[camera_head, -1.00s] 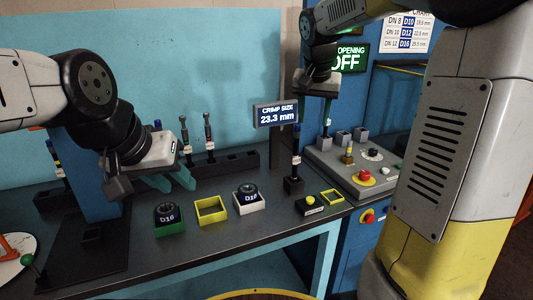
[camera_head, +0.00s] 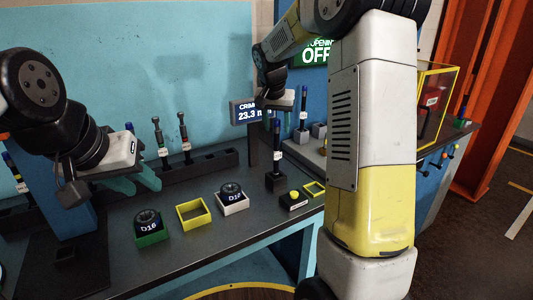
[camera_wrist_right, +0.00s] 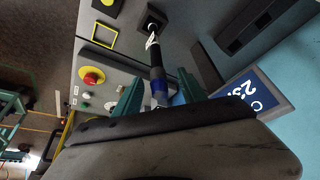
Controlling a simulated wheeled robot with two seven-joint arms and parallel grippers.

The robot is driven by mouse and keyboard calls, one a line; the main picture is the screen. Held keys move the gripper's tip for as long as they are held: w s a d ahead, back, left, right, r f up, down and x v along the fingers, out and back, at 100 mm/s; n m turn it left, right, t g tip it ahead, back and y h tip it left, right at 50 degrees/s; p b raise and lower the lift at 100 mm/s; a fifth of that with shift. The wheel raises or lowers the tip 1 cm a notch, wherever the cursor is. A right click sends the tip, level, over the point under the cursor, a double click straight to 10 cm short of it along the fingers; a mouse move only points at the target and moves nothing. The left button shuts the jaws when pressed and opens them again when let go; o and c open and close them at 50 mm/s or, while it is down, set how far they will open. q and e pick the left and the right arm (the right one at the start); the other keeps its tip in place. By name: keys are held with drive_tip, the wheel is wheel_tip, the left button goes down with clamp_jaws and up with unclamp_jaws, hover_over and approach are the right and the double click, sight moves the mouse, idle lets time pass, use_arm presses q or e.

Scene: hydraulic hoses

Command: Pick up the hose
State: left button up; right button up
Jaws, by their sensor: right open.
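A dark hose (camera_head: 278,152) with a blue end and a white tag stands upright in a black stand (camera_head: 276,182) on the bench. My right gripper (camera_head: 277,108) is over its top. In the right wrist view the hose (camera_wrist_right: 156,62) runs from the stand to its blue end, which lies between the open teal fingers of my right gripper (camera_wrist_right: 160,90). Whether they touch it I cannot tell. Another blue-topped hose (camera_head: 302,98) stands behind, to the right, on grey blocks. Two more hoses (camera_head: 161,137) (camera_head: 184,132) stand in the rear rack. My left gripper (camera_head: 138,180) is open and empty above the bench.
A green tray (camera_head: 151,239) and a white tray (camera_head: 233,208) each hold a D16 die; a yellow tray (camera_head: 193,214) between them is empty. The crimp size display (camera_head: 243,111) is close left of my right gripper.

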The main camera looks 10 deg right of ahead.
drive_tip(key=shift+c, duration=0.2)
clamp_jaws()
drive_tip(key=shift+r, duration=0.1)
idle(1.1)
